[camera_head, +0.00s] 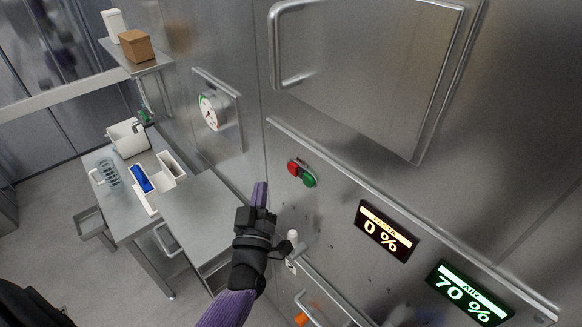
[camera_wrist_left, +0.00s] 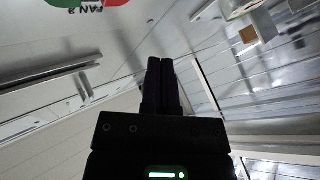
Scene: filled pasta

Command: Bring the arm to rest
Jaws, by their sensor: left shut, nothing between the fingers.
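My left gripper (camera_head: 260,194) is shut and empty in the head view, raised in front of the steel machine panel. Its fingers point up the picture, a little below and left of the red button (camera_head: 293,169) and green button (camera_head: 309,180). It also shows in the left wrist view (camera_wrist_left: 160,66), with its two dark fingers together. The purple sleeve of my left arm comes up from the bottom edge. My right gripper is not in view.
A steel door with a handle (camera_head: 285,45) is at the top. Displays read 0 % (camera_head: 385,232) and 70 % (camera_head: 469,294). A round gauge (camera_head: 209,111) is on the wall. A steel table (camera_head: 126,222) with a white container (camera_head: 128,138) and blue item (camera_head: 142,178) stands left. A rail runs below the gripper.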

